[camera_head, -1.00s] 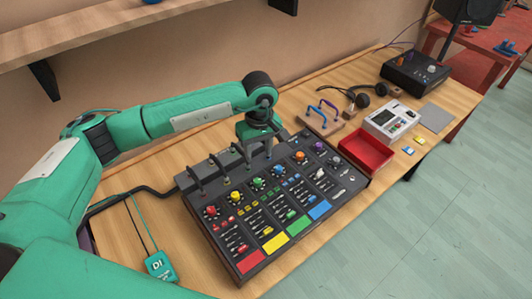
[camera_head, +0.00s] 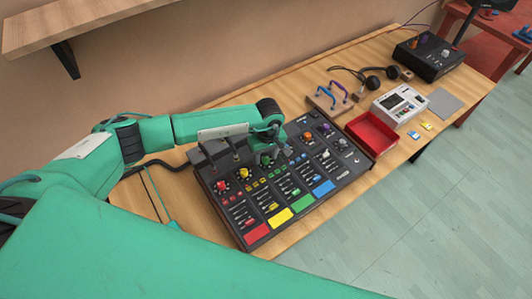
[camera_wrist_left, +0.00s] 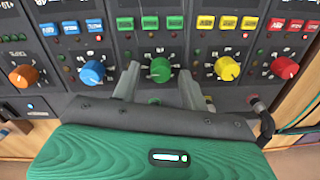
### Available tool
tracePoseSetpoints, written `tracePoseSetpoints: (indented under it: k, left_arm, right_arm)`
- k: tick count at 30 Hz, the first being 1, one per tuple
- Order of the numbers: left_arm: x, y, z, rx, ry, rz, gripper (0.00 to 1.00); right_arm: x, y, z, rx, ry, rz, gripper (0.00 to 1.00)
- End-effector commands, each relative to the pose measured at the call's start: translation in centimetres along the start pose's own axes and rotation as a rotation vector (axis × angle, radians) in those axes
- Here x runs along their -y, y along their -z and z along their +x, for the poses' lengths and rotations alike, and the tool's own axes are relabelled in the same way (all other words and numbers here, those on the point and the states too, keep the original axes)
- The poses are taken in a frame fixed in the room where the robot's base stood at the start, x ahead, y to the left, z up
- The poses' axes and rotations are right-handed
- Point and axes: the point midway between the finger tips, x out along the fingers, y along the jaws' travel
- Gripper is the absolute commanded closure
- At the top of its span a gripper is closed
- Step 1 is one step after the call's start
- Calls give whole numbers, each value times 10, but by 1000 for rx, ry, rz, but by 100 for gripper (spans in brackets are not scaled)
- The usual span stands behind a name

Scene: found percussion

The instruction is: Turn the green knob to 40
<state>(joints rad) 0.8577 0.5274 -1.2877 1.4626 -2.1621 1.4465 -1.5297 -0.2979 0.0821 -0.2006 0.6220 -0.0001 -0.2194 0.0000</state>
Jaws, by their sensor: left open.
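The green knob (camera_wrist_left: 160,69) is on the panel of a black mixer console (camera_head: 345,172), between a blue knob (camera_wrist_left: 92,72) and a yellow knob (camera_wrist_left: 227,68) in the left wrist view. The number it points to is too small to read. My left gripper (camera_wrist_left: 159,74) is open, with one finger at each side of the green knob. Whether the fingers touch it cannot be told. In the head view my left gripper (camera_head: 267,153) is over the middle of the knob row and largely hides the green knob. My right gripper is not in view.
An orange knob (camera_wrist_left: 23,76) and a red knob (camera_wrist_left: 285,67) flank the row. Right of the console are a red tray (camera_head: 372,133), a white device (camera_head: 398,104) and headphones (camera_head: 373,84). A wall shelf (camera_head: 75,22) hangs at upper left.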

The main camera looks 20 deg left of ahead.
Motion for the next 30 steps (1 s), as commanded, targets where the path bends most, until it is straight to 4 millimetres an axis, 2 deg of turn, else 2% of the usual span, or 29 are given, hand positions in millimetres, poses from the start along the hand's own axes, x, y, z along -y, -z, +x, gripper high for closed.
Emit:
tracePoseSetpoints:
  k: [8,15,23,30]
  left_arm:
    - [0,0,2,0,0,0,56]
    - [0,0,2,0,1,0,100]
    - [0,0,3,1,1,-19,100]
    - [1,1,6,5,2,-129,100]
  right_arm:
    - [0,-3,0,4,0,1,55]
    - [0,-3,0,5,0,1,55]
    - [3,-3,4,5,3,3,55]
    - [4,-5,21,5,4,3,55]
